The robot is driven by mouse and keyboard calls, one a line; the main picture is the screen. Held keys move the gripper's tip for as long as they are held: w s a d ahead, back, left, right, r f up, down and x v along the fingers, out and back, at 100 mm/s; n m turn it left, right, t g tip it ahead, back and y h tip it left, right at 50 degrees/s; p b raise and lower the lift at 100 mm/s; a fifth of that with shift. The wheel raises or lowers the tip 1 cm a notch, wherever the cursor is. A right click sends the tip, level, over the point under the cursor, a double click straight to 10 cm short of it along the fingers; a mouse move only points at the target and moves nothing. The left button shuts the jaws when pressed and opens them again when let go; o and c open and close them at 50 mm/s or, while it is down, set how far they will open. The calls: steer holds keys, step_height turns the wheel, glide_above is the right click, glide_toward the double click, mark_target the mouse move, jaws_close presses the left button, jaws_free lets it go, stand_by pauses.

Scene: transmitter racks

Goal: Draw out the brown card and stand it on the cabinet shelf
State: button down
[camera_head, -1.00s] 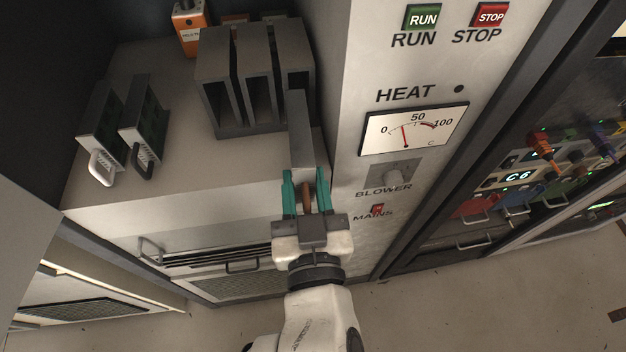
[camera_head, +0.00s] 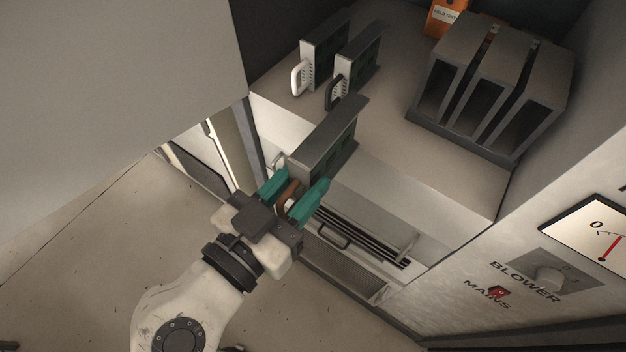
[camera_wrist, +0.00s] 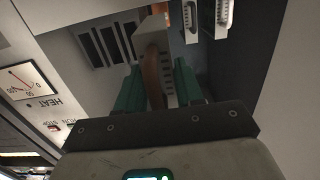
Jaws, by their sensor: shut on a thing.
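My gripper (camera_head: 297,196) is shut on the brown handle of the brown card (camera_head: 325,139), a grey upright module with a dark green side. The card is out of the rack and held at the front of the cabinet shelf (camera_head: 392,140), left of the rack. I cannot tell whether its far end touches the shelf. In the wrist view the brown handle (camera_wrist: 151,75) lies between the teal fingers. The three-slot grey rack (camera_head: 462,135) stands on the shelf at the right, its slots showing empty.
A white-handled card (camera_head: 322,50) and a black-handled card (camera_head: 357,62) stand on the shelf behind the held card. An orange box (camera_head: 445,17) is at the back. A grey panel (camera_head: 110,90) is at the left, and the control panel (camera_head: 545,265) at the right.

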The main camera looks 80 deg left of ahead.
mark_target(356, 121)
steer(key=shift+r+b+x, duration=0.2)
steer(key=shift+b+x, duration=0.25)
steer(key=shift+x, duration=2.2)
steer(key=shift+r+b+x, duration=0.2)
steer(key=shift+b+x, duration=0.2)
steer(key=shift+x, duration=2.2)
steer(key=shift+r+b+x, duration=0.2)
steer(key=shift+b+x, duration=0.65)
steer(key=shift+x, duration=1.75)
steer(key=shift+r+b+x, duration=0.15)
steer(key=shift+b+x, duration=0.65)
steer(key=shift+x, duration=1.8)
steer(key=shift+w, duration=0.2)
steer(key=shift+f+b, duration=0.8)
steer(key=shift+b, duration=0.05)
steer(key=c, duration=0.6)
jaws_free()
steer(key=shift+c, duration=0.2)
steer(key=b+v, duration=0.1)
steer(key=v, duration=1)
